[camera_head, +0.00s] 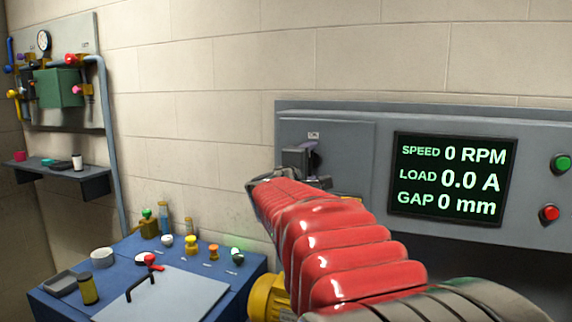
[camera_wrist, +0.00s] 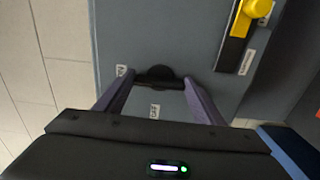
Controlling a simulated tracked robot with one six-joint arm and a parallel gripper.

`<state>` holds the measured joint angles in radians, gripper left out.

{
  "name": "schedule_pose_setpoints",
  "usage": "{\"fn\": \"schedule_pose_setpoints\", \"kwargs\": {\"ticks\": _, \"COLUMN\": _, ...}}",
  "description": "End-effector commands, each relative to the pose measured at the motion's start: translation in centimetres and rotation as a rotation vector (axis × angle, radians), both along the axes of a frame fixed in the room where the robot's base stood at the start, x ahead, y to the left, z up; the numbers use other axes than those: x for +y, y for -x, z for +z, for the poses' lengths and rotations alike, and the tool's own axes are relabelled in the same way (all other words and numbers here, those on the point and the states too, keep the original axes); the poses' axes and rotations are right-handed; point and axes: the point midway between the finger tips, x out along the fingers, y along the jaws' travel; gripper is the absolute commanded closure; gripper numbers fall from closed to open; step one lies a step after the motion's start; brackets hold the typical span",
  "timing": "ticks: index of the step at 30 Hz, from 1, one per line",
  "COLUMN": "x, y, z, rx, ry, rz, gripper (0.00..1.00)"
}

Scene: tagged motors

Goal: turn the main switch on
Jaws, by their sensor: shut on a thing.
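The main switch (camera_wrist: 160,73) shows in the wrist view as a dark rounded knob on the grey panel. My gripper (camera_wrist: 158,82) has one finger on each side of the knob and is shut on it. In the head view my gripper (camera_head: 312,156) is against the left part of the grey control panel (camera_head: 345,137), just below a small "ON" label (camera_head: 314,135). The knob itself is hidden there by the gripper and arm, and its exact angle is hard to tell.
A yellow handle (camera_wrist: 250,14) on a dark plate sits close by in the wrist view. The lit display (camera_head: 450,179), green button (camera_head: 562,164) and red button (camera_head: 549,213) are to the right. A blue table (camera_head: 52,303) with small items stands lower left.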

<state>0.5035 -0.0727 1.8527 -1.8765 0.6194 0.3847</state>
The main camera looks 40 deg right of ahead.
Motion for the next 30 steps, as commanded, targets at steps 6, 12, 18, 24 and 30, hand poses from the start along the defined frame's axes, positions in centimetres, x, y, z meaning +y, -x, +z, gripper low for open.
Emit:
{"fn": "schedule_pose_setpoints", "kwargs": {"ticks": 6, "x": 0.1, "y": -0.2, "z": -0.4, "rx": 0.005, "ry": -0.006, "rz": 0.003, "gripper": 0.25}}
{"fn": "schedule_pose_setpoints", "kwargs": {"ticks": 12, "x": 0.0, "y": 0.0, "z": -0.3, "rx": 0.003, "ry": -0.003, "rz": 0.001, "gripper": 0.19}}
{"fn": "schedule_pose_setpoints", "kwargs": {"ticks": 18, "x": 0.1, "y": 0.1, "z": -0.2, "rx": 0.002, "ry": -0.002, "rz": 0.0, "gripper": 0.19}}
{"fn": "schedule_pose_setpoints", "kwargs": {"ticks": 24, "x": 1.4, "y": 0.7, "z": -0.1, "rx": 0.002, "ry": -0.001, "rz": 0.001, "gripper": 0.19}}
{"fn": "schedule_pose_setpoints", "kwargs": {"ticks": 30, "x": 4.0, "y": 1.9, "z": -0.1, "rx": 0.001, "ry": -0.002, "rz": 0.002, "gripper": 0.19}}
